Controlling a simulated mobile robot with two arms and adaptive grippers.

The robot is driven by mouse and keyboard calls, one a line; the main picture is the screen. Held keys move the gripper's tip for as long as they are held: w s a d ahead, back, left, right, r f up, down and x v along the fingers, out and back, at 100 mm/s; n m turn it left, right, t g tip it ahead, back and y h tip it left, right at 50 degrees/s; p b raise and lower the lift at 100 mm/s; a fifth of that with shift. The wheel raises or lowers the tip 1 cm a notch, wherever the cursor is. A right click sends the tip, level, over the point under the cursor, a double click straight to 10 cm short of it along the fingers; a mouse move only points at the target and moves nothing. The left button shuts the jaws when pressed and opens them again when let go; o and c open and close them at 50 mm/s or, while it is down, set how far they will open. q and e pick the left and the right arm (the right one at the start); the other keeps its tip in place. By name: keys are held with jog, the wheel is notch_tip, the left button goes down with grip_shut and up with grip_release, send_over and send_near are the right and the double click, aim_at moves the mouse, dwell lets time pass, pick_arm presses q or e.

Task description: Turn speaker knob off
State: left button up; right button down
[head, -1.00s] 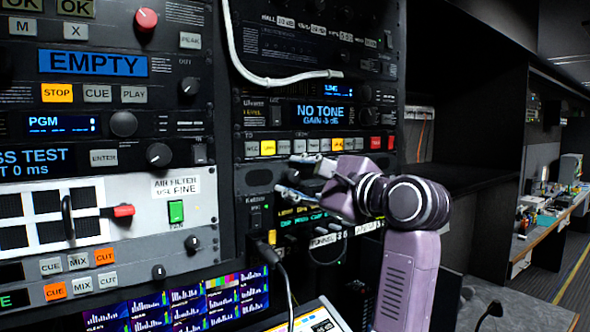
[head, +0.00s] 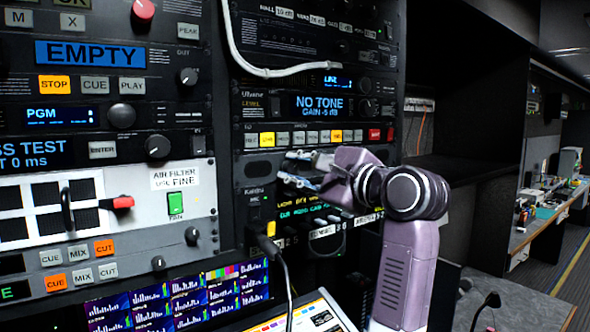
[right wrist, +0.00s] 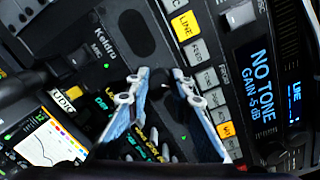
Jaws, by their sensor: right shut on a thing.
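The speaker panel (head: 258,168) is a dark rack strip with an oval grille, below the row of lit buttons. Its grille also shows in the right wrist view (right wrist: 137,33). My right gripper (head: 290,169) is at this panel, just right of the grille, fingers pointing at the rack. In the right wrist view, its two bluish fingers (right wrist: 160,76) stand apart with a dark gap between their tips. It is shut on the speaker knob, which is dark and mostly hidden there, so its pointer cannot be read. My left gripper is not in view.
The button row (head: 300,138) and the NO TONE display (head: 318,106) are close above the gripper. The Kaldro panel (head: 256,200) is just below. A black cable (head: 284,285) and a tilted screen (head: 315,315) are lower down. A desk (head: 545,220) stands far right.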

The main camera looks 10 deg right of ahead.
jog(key=n, duration=0.4)
jog(key=shift+f+n, duration=0.1)
jog(key=shift+n, duration=0.3)
jog(key=n+b, duration=0.1)
jog(key=n, duration=0.7)
jog(key=shift+f+n+h, duration=0.1)
jog(key=shift+n+h, duration=0.3)
jog(key=n, duration=0.4)
jog(key=shift+b, duration=0.35)
jog(key=n, duration=0.4)
jog(key=shift+f+n+h, duration=0.1)
jog(key=shift+n+h, duration=0.2)
jog(key=n, duration=0.3)
jog(key=shift+p, duration=0.35)
jog(key=n, duration=0.4)
jog(key=shift+n+p, duration=0.4)
jog(key=shift+f+n, duration=0.1)
jog(key=shift+n, duration=2)
